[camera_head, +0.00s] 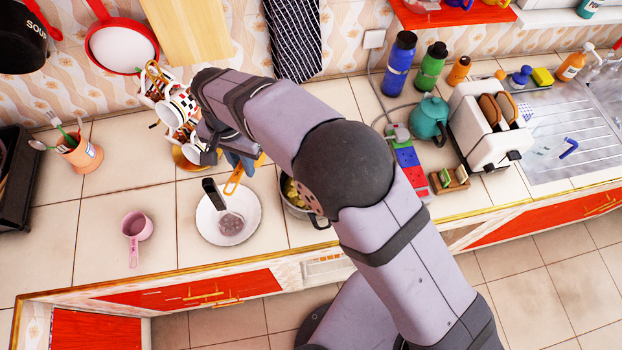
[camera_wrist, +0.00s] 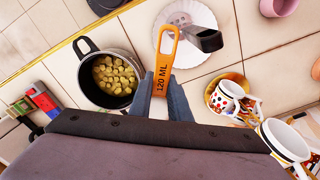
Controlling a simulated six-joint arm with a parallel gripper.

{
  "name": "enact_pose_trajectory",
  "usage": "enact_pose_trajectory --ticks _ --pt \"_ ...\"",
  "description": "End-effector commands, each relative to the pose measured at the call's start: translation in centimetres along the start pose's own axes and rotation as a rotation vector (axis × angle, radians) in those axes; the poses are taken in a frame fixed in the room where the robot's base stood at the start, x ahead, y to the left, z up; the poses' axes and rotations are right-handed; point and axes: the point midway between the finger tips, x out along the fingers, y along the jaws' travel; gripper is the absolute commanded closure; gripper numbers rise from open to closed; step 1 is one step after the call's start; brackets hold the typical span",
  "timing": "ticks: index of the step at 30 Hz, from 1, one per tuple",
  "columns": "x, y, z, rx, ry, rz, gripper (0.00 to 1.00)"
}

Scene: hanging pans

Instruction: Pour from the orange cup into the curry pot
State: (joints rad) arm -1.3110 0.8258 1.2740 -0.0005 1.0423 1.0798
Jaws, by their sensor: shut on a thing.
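My gripper (camera_head: 238,160) is shut on the handle of the orange cup (camera_head: 234,181), a measuring cup, and holds it above the counter. In the wrist view the handle of this orange cup (camera_wrist: 166,58), marked "120 ML", sticks out from between my gripper's fingers (camera_wrist: 163,95). The cup's bowl and contents are hidden behind my gripper. The curry pot (camera_wrist: 85,95), dark-handled with yellowish chunks in it, stands just left of the handle in the wrist view. In the head view the curry pot (camera_head: 297,210) is right of my gripper and partly hidden by my arm.
A white plate (camera_head: 245,235) with a dark-handled utensil (camera_head: 212,194) lies near the cup. A pink cup (camera_head: 136,229) stands farther left. Mugs (camera_head: 178,108) hang on a rack close behind my gripper. A toaster (camera_head: 490,125) and teal teapot (camera_head: 430,118) stand at right.

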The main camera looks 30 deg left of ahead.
Motion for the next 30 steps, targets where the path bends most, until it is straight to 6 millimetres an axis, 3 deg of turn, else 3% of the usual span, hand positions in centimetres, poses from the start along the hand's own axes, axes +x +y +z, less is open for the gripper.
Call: enact_pose_trajectory --ticks 9,22,26,30 --pt "0.0 0.0 0.0 0.160 0.001 -0.001 1.00" --pt "0.1 0.1 0.0 0.180 0.000 -0.002 1.00" --pt "1.2 0.3 0.0 0.180 -0.011 -0.017 1.00" --pt "3.7 0.9 -0.2 0.182 -0.030 -0.055 1.00"
